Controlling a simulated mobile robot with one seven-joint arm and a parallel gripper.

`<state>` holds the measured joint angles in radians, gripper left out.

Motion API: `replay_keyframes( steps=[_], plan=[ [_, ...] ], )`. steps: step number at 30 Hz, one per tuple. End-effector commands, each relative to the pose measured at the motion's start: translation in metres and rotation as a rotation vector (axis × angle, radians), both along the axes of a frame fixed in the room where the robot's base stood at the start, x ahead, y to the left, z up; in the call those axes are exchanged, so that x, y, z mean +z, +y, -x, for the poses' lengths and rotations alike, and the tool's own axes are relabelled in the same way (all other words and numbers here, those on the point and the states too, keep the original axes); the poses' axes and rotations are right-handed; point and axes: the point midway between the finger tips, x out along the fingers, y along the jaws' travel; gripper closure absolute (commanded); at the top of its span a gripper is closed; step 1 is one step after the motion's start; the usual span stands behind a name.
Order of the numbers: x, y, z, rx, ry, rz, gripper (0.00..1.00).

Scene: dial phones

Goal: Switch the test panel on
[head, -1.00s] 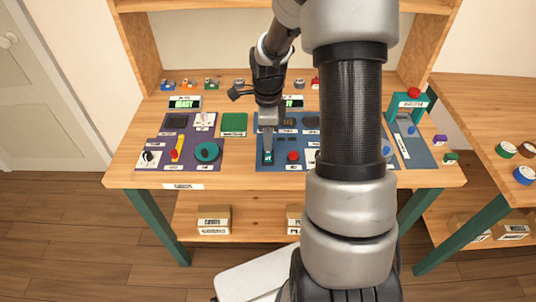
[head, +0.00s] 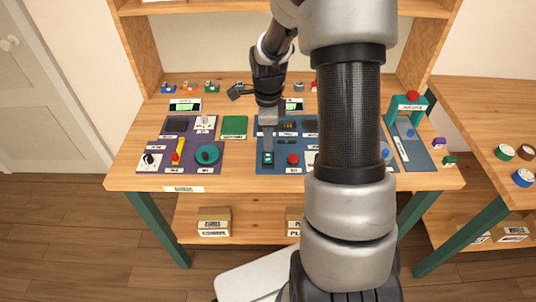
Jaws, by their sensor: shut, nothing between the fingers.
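A blue panel (head: 280,167) lies on the bench in the middle, partly hidden by my arm. At its front left is a small dark switch with a green-lit part (head: 268,159), next to a red button (head: 293,159). A dark window with faint orange marks (head: 288,126) is higher on the panel. My gripper (head: 268,149) is shut and empty, pointing down just above or at the switch; I cannot tell whether it touches. The labels are too small to read, so I cannot tell which panel is the test panel.
A purple panel (head: 192,167) with a yellow-red lever and teal dial (head: 208,154) lies left. A green pad (head: 234,127) lies between the panels. Lit green displays (head: 185,105) stand behind. A teal frame with a red button (head: 411,97) stands right.

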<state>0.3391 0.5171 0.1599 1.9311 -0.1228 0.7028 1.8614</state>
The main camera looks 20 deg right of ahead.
Motion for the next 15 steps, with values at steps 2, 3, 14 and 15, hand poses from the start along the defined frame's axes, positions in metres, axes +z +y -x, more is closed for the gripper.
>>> replay_keyframes(
  steps=[2,3,14,15],
  plan=[
    [0.010,0.000,0.000,0.000,-0.001,-0.001,1.00],
    [0.013,0.000,0.000,0.000,-0.001,-0.001,1.00],
    [0.042,0.000,0.000,0.000,-0.001,-0.001,1.00],
    [0.045,0.000,-0.001,0.000,-0.001,-0.001,1.00]
  ],
)
